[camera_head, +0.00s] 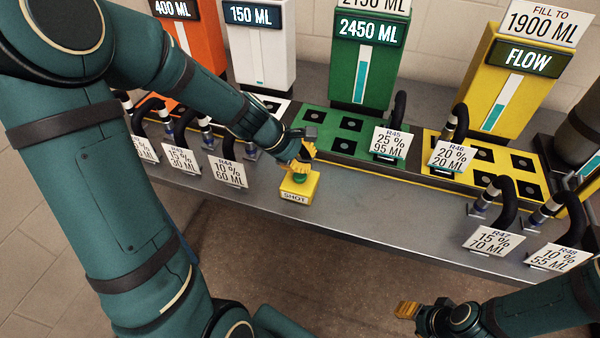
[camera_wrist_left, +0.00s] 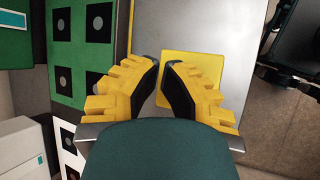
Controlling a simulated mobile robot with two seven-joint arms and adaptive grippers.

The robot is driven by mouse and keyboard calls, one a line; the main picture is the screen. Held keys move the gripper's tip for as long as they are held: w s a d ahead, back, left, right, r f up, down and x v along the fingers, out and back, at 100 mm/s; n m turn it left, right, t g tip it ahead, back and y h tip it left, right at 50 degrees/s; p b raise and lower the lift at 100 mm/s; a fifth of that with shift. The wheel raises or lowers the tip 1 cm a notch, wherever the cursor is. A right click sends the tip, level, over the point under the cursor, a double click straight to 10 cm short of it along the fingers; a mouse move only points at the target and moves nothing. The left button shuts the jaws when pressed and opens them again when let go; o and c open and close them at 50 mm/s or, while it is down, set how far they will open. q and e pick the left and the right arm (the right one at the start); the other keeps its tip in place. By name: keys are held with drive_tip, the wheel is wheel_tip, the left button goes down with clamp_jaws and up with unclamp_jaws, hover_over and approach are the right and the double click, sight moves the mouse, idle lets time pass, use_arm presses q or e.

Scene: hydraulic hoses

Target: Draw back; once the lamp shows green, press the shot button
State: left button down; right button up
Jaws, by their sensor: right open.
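The shot button is a small yellow box (camera_head: 297,189) labelled SHOT, with a green top (camera_head: 299,178), near the bench's front edge. My left gripper (camera_head: 302,163) points down just above it and partly hides the top; contact cannot be told. In the left wrist view its yellow fingers (camera_wrist_left: 162,66) have tips close together, with the yellow box (camera_wrist_left: 193,60) behind them. Nothing shows held there. The yellow unit's display (camera_head: 530,57) reads FLOW. I cannot make out a separate lamp. My right gripper (camera_head: 407,310) is open, low at the right, clear of the bench.
Orange, white, green (camera_head: 371,65) and yellow (camera_head: 505,90) units stand along the back of the grey bench (camera_head: 370,202). Black curved hoses (camera_head: 508,203) with labelled cards line its front left and right. A dark cylinder (camera_head: 580,125) stands far right. Floor is free before the bench.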

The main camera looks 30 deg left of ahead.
use_arm(q)
drive_tip(key=shift+r+p, duration=2.3)
drive_tip(key=shift+r, duration=0.25)
drive_tip(key=shift+f, duration=0.1)
use_arm(e)
wheel_tip(320, 180, up, 5)
drive_tip(key=shift+f, duration=0.2)
